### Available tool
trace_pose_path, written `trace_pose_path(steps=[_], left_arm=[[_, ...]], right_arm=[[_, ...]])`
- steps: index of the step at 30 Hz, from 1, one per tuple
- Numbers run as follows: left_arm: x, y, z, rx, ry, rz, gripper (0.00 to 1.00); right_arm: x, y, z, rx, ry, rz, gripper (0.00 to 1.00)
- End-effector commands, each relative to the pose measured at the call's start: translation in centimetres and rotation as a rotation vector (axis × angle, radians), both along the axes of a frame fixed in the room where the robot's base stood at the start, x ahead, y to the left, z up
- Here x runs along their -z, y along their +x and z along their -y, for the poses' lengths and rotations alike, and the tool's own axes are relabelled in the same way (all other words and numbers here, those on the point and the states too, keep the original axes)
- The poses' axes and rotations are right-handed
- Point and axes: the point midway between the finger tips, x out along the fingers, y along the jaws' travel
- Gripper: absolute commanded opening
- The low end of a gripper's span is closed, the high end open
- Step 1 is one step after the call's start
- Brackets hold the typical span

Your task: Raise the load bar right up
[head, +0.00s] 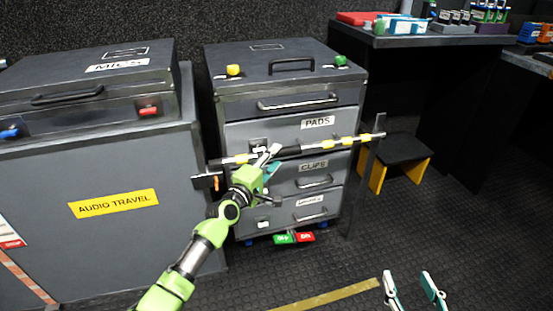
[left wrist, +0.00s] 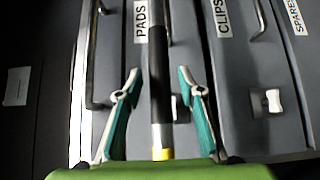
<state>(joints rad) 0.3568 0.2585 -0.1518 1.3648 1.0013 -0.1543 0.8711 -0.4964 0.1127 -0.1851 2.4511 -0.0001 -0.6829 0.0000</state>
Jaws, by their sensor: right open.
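The load bar (head: 345,142) runs across the front of the drawer cabinet, between the PADS and CLIPS labels. It has a black middle grip and silver, yellow and black sections, and its right end meets an upright dark post (head: 364,175). My left gripper (head: 271,160) is at the bar's middle and hides part of it. In the left wrist view the bar's dark grip (left wrist: 158,85) lies between the open fingers, with a gap on each side. My right gripper (head: 414,288) is open and empty, low at the front right over the floor.
The drawer cabinet (head: 235,105) has handles just behind the bar. Red and green pedals (head: 295,238) sit at its foot. The AUDIO TRAVEL case (head: 60,170) stands to the left. A yellow-legged step (head: 405,150) stands to the right below a counter (head: 420,40).

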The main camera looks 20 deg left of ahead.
Motion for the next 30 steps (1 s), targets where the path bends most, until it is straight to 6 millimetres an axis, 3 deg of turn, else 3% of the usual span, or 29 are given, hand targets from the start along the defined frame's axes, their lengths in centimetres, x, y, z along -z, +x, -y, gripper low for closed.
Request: trace_pose_path(steps=[9,18,23,30], left_arm=[[0.0,1.6,0.3,0.0,0.0,0.001,0.36],[-0.1,1.7,0.3,0.0,0.0,0.001,0.36],[0.0,1.7,0.3,0.0,0.0,0.0,0.0],[-0.1,1.7,0.3,0.0,0.001,-0.001,0.0]], right_arm=[[-2.9,1.0,-0.7,-0.009,0.034,0.14,0.46],[-3.2,1.1,-0.7,-0.01,0.037,0.15,0.46],[-3.2,1.1,-0.7,-0.01,0.036,0.149,0.46],[-3.1,1.0,-0.7,-0.009,0.035,0.144,0.46]])
